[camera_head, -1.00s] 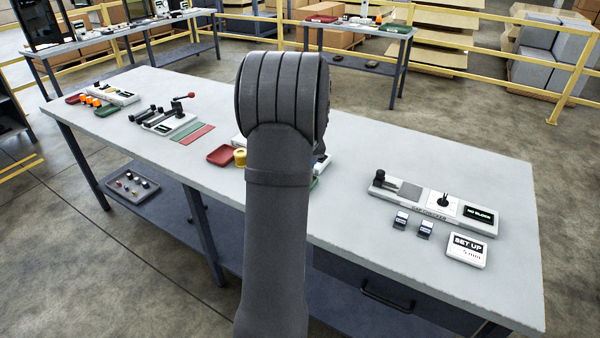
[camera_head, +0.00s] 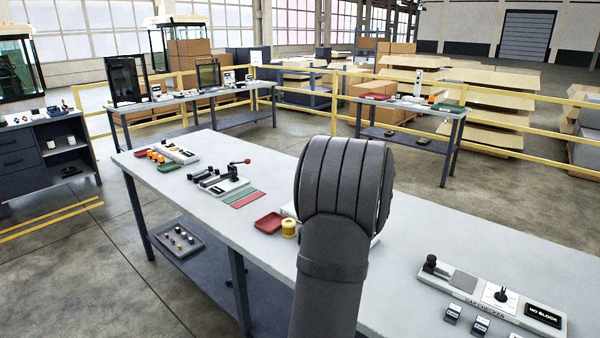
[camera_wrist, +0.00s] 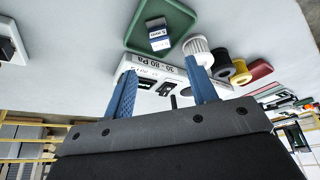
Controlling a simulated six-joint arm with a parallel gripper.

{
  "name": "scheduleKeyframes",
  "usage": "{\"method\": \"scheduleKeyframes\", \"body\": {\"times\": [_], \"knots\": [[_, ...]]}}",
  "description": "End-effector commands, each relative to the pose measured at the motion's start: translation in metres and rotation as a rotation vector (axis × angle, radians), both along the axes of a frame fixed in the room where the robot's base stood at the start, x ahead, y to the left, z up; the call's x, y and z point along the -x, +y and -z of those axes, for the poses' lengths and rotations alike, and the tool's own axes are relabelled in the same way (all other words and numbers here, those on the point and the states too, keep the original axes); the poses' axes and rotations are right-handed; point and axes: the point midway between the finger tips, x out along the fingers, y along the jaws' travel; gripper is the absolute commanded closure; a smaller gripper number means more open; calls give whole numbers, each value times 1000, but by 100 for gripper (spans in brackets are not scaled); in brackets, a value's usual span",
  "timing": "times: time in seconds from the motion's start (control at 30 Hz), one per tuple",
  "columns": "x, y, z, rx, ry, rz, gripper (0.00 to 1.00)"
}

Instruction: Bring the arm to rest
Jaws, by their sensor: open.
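My arm stands in front of the long grey workbench (camera_head: 215,226) in the head view. Its end hides my gripper there. In the wrist view my gripper (camera_wrist: 161,68) shows two blue fingers, spread apart with nothing held between them. Beyond the fingertips is a white device (camera_wrist: 160,72) with a label reading "30 - 80 Pa". A green tray (camera_wrist: 182,18) holding a small labelled block (camera_wrist: 159,39) is beside it. A white ribbed cylinder (camera_wrist: 198,48), a black one (camera_wrist: 221,62) and a yellow one (camera_wrist: 240,74) are to the right.
On the bench are a red tray (camera_head: 268,223), a lever fixture (camera_head: 222,188) and a gauge unit (camera_head: 490,297) reading "NO BLOCK", with small blocks (camera_head: 453,312) before it. Part of the bench behind my arm is hidden. Other tables (camera_head: 410,104) and yellow railings stand behind.

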Motion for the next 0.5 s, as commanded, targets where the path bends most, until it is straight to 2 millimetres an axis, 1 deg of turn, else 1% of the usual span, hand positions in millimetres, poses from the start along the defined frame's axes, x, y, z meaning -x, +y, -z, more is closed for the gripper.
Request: {"method": "scheduleKeyframes", "body": {"times": [0.03, 0.1, 0.5], "knots": [[-3, 0, 10, -2, 4, -1, 48], [-8, 0, 22, -1, 4, 0, 48], [-37, 1, 89, -1, 2, 0, 48]]}}
